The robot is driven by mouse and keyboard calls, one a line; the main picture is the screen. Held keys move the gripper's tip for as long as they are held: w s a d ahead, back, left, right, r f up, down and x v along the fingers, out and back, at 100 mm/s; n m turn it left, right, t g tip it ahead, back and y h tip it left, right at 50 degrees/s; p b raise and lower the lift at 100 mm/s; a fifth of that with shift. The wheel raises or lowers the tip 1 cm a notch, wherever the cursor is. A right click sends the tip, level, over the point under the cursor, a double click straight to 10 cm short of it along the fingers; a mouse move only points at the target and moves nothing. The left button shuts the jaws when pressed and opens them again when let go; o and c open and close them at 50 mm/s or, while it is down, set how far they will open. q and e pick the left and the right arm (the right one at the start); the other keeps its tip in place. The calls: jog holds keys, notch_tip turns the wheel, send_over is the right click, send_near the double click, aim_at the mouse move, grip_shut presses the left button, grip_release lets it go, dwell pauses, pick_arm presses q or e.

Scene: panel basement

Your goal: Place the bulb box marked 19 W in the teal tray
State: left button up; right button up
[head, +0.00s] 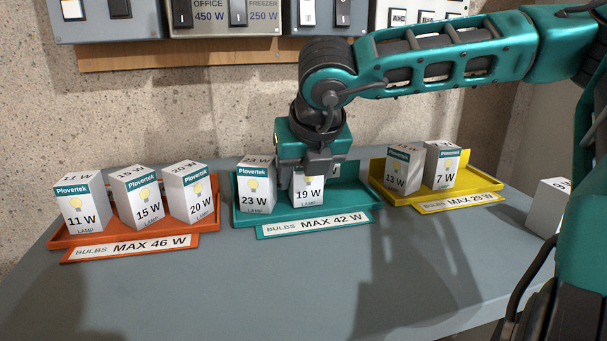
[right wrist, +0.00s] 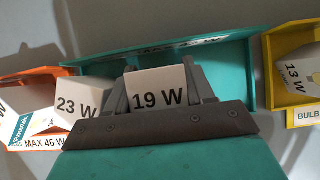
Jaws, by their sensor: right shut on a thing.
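The bulb box marked 19 W (head: 308,193) is white and upright in the teal tray (head: 356,197), to the right of a 23 W box. My right gripper (head: 308,172) is above it with its fingers around its top, shut on it. In the right wrist view, the 19 W box (right wrist: 158,92) sits between the two fingers, over the teal tray (right wrist: 225,72). Whether its base touches the tray floor I cannot tell. My left gripper is in neither view.
The 23 W box (head: 257,190) stands close on the left in the teal tray. The orange tray (head: 210,228) holds 11 W, 15 W and 20 W boxes. The yellow tray (head: 474,187) holds 13 W and 7 W boxes. Another white box (head: 546,208) stands at the right. The table front is clear.

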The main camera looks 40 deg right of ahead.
jog(key=shift+f+b, duration=0.2)
jog(key=shift+b, duration=0.15)
jog(key=o, duration=0.7)
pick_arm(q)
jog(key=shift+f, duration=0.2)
pick_arm(e)
jog(key=shift+o, duration=0.2)
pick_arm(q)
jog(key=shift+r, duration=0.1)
pick_arm(e)
jog(key=shift+r, duration=0.1)
jog(key=shift+r+p, duration=0.2)
jog(key=shift+p, duration=0.15)
pick_arm(q)
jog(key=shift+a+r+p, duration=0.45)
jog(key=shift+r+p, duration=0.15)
jog(key=shift+p, duration=0.55)
pick_arm(e)
jog(key=v, duration=1.1)
jog(key=shift+s+r, duration=0.2)
jog(key=shift+r, duration=0.15)
